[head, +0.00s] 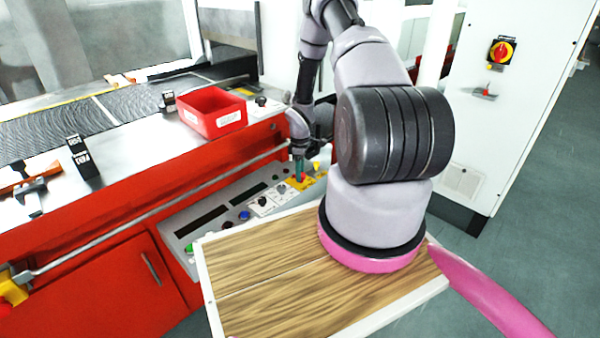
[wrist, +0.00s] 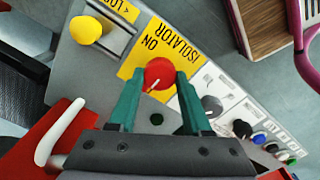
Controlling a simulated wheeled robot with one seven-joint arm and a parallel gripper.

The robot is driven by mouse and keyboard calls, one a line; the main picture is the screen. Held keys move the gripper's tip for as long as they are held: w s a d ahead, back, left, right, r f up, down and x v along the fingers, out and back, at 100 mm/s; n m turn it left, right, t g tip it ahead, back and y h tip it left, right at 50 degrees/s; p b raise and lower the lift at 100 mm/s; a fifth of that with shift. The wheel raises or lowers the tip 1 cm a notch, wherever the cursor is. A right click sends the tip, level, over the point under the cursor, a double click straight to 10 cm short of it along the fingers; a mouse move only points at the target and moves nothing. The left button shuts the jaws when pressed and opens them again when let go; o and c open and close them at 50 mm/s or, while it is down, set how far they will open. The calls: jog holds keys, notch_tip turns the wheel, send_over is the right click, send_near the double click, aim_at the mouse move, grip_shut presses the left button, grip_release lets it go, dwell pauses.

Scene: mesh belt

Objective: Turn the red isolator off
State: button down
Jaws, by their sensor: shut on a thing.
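The red isolator (wrist: 159,72) is a round red knob on a yellow plate (wrist: 134,64) lettered "ISOLATOR" and "ON", upside down in the wrist view. A pale mark on the knob points toward the lower left there. My gripper (wrist: 157,80) has its two teal fingers on either side of the knob and is shut on it. In the head view my gripper (head: 298,164) reaches down to the sloped control panel (head: 215,222). The isolator is small and partly hidden by the fingers there.
A yellow knob (wrist: 86,30) sits beside the plate, and a grey dial (wrist: 212,105) and several buttons lie on the other side. A red bin (head: 212,112) stands on the machine top. A red and yellow switch (head: 502,51) is on the white cabinet (head: 475,130).

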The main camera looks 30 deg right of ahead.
jog(key=shift+n, duration=0.4)
jog(key=shift+c, duration=1.7)
grip_release()
notch_tip(320, 180, up, 11)
